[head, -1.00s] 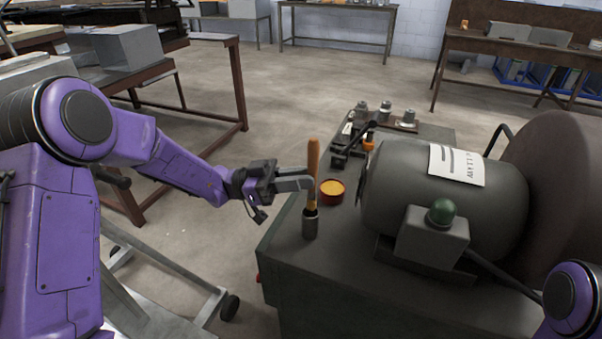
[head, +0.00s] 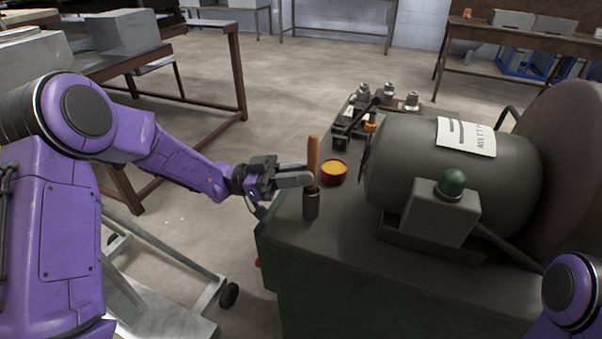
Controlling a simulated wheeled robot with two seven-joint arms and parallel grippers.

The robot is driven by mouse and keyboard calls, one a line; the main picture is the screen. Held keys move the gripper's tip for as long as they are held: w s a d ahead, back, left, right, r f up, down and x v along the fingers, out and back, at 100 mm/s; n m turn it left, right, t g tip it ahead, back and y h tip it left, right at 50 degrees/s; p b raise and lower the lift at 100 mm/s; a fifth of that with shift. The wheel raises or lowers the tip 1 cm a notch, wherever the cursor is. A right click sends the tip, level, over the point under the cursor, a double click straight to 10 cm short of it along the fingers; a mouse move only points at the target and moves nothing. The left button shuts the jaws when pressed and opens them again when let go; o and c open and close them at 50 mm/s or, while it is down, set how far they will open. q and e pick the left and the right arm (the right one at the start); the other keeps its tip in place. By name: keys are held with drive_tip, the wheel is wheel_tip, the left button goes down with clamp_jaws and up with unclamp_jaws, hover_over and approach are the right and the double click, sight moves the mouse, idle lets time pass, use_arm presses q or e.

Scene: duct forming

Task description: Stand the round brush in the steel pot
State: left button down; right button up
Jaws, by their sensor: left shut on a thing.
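The round brush shows as an upright orange-brown handle (head: 313,155). Its lower end is hidden inside the steel pot. The steel pot (head: 311,205) is a small dark grey cylinder standing near the left edge of the bench top. My left gripper (head: 309,179) reaches in from the left and is shut on the brush handle, just above the pot's rim. The brush stands nearly vertical. I cannot tell whether its tip touches the pot's floor. My right gripper is out of view; only part of my right arm shows at lower right.
A round tin with orange contents (head: 333,171) stands just behind and right of the pot. A large grey motor (head: 440,175) with a green-capped box fills the bench's right side. Metal fittings (head: 388,99) sit at the back. Bare bench top (head: 335,230) lies in front of the pot.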

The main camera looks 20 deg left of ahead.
use_arm(q)
drive_tip(key=shift+f+b, duration=0.4)
drive_tip(key=shift+f, duration=0.05)
drive_tip(key=c, duration=1)
unclamp_jaws()
drive_tip(key=shift+o, duration=0.2)
drive_tip(key=shift+a, duration=0.1)
drive_tip(key=b+v, duration=0.1)
drive_tip(key=v, duration=0.9)
drive_tip(key=shift+a, duration=0.2)
